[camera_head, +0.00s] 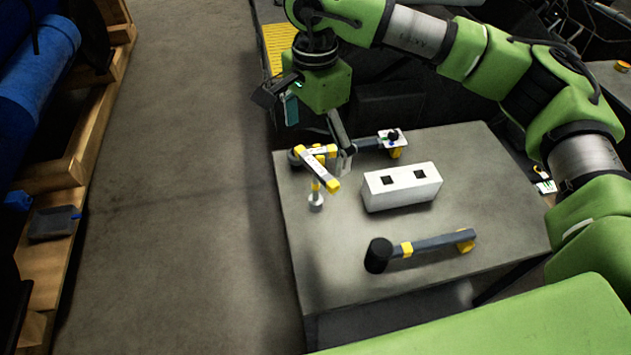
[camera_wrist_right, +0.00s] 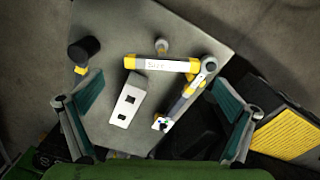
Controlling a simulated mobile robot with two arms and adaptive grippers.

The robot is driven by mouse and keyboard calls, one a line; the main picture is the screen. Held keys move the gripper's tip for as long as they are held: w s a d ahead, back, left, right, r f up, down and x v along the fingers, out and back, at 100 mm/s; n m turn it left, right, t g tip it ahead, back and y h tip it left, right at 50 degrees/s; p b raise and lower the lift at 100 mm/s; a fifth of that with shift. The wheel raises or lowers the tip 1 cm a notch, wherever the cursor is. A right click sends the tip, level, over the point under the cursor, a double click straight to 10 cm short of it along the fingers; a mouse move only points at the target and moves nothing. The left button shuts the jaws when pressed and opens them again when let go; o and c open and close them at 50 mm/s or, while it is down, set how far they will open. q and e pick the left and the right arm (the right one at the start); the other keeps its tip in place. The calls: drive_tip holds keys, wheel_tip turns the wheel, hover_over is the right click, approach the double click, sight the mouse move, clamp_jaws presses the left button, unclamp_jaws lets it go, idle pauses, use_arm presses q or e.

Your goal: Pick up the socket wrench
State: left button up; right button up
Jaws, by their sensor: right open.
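A ratchet-type wrench with a round dark head and a grey and yellow handle (camera_head: 364,144) lies at the far side of the grey table. It also shows in the right wrist view (camera_wrist_right: 186,100). A yellow-ended bar with a white label (camera_head: 320,172) is beside its head, with a silver socket-like piece (camera_head: 316,202) below; the label shows in the right wrist view (camera_wrist_right: 163,66). I cannot tell whether these are joined. My right gripper (camera_head: 317,135) is open, empty and above the far left table edge. Its spread fingers flank the wrench and block in the wrist view. My left gripper is not seen.
A white block with two square holes (camera_head: 402,187) stands mid-table, close to the wrench. A black-headed mallet (camera_head: 378,255) lies nearer, its handle pointing right. The grey table (camera_head: 335,265) is bare at its near left. Open floor (camera_head: 190,200) lies left of it.

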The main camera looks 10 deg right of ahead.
sight(316, 165)
wheel_tip(316, 165, down, 2)
drive_tip(key=shift+f, duration=0.1)
drive_tip(key=shift+f+p, duration=0.45)
drive_tip(key=shift+p, duration=0.15)
drive_tip(key=f, duration=0.1)
drive_tip(key=f+p, duration=0.2)
drive_tip(key=shift+w+d+f, duration=0.1)
drive_tip(key=shift+w+f, duration=0.15)
drive_tip(key=shift+f, duration=0.6)
drive_tip(key=c, duration=1.6)
drive_tip(key=shift+o, duration=0.2)
drive_tip(key=shift+r, duration=0.15)
